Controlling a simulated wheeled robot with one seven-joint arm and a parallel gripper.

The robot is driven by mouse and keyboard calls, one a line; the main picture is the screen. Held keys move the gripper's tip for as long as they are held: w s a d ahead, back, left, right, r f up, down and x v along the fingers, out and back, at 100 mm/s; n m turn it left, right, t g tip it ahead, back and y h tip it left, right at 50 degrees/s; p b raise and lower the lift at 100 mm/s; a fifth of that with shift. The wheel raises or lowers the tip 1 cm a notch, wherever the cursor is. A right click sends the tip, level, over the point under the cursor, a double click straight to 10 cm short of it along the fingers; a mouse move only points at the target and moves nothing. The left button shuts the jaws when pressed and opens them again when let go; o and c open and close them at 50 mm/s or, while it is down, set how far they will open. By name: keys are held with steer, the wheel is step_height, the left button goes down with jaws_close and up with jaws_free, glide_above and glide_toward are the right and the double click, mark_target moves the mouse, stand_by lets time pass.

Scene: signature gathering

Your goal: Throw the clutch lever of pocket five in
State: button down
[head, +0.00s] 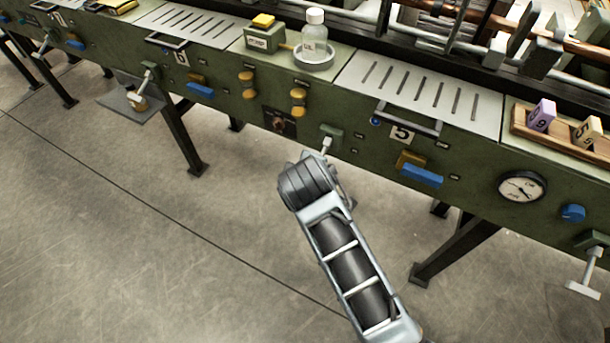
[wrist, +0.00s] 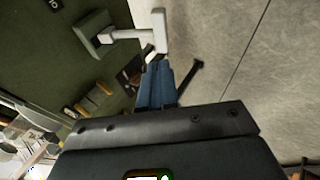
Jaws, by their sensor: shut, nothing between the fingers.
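The number 5 plate (head: 401,134) is on the green front of the machine, under a slotted grey pocket (head: 415,95). The lever (head: 326,144) just left of it has a green mount and a pale shaft; its lower part is hidden behind my arm in the head view. In the wrist view a pale T-shaped lever (wrist: 158,32) sticks out from a green mount (wrist: 92,34). My gripper (wrist: 158,70) is shut and empty, its blue fingers close to the end of the lever's crossbar. I cannot tell whether they touch. The head view hides the fingers behind my wrist.
Another lever (head: 147,76) is left of the number 6 plate, and one (head: 588,275) is at far right. A bottle (head: 314,40) stands in a dish on top. Blue and orange knobs and a gauge (head: 522,187) line the front. Open floor lies before the machine.

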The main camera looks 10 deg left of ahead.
steer(key=v, duration=0.7)
steer(key=shift+s, duration=0.5)
steer(key=shift+r, duration=0.1)
steer(key=s+d+f+m+t+y, duration=0.1)
steer(key=s+d+f+m, duration=0.25)
steer(key=s+d, duration=0.4)
steer(key=s+d+f+m+t+y, duration=0.15)
steer(key=s+d+m, duration=0.3)
steer(key=s, duration=0.55)
steer(key=s+d+r+m+t+h, duration=0.3)
steer(key=s+d+r+m, duration=0.4)
steer(key=s+d+r, duration=0.7)
steer(key=s+r+t, duration=0.1)
steer(key=s+r, duration=0.1)
steer(key=s, duration=0.2)
steer(key=shift+s+m, duration=0.2)
steer(key=shift+m, duration=0.1)
